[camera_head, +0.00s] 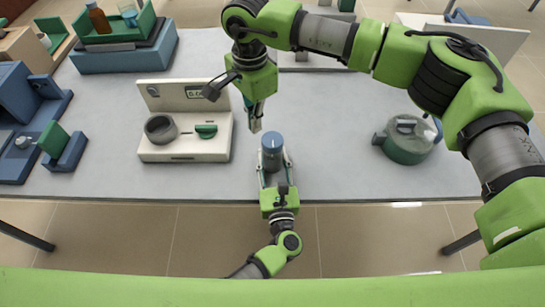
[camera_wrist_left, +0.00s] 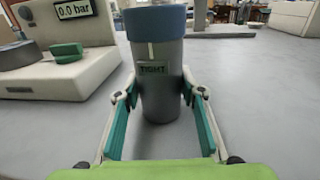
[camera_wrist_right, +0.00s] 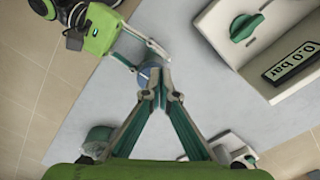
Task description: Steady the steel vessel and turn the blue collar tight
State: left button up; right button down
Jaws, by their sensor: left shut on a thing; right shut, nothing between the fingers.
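The grey steel vessel (camera_wrist_left: 163,92) stands upright on the table, with its blue collar (camera_wrist_left: 155,24) on top. A green label on the vessel reads TIGHT, with a pale vertical mark just above it. In the head view, the collar (camera_head: 272,141) is near the table's front edge. My left gripper (camera_wrist_left: 158,97) is shut on the vessel's body, one finger on each side. My right gripper (camera_head: 255,127) is shut and empty, just beyond and slightly left of the collar. In the right wrist view its fingertips (camera_wrist_right: 158,72) partly hide the collar (camera_wrist_right: 145,74).
A white gauge unit (camera_head: 185,152) with a green knob and a display reading 0.0 bar stands left of the vessel. A round green-and-grey pot (camera_head: 408,140) stands to the right. Blue fixtures (camera_head: 25,110) are at the far left. The table between vessel and pot is clear.

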pick_arm(q)
jog(key=shift+f, duration=0.15)
pick_arm(e)
notch_tip(320, 180, down, 6)
jog(key=s+d+n, duration=0.2)
jog(key=n, duration=0.2)
jog(key=shift+s+f+n, duration=0.15)
jog(key=shift+s+n, duration=0.05)
jog(key=shift+n, duration=0.1)
jog(key=shift+d, duration=0.1)
jog(key=shift+w+d, duration=0.1)
jog(key=shift+w, duration=0.1)
dwell(0.6)
jog(key=shift+w, duration=0.15)
dwell(0.3)
jog(key=shift+s+a, duration=0.35)
pick_arm(q)
jog(key=o, duration=1.6)
pick_arm(e)
notch_tip(320, 180, up, 6)
send_over(263, 146)
jog(key=s, duration=0.2)
jog(key=shift+s, duration=0.1)
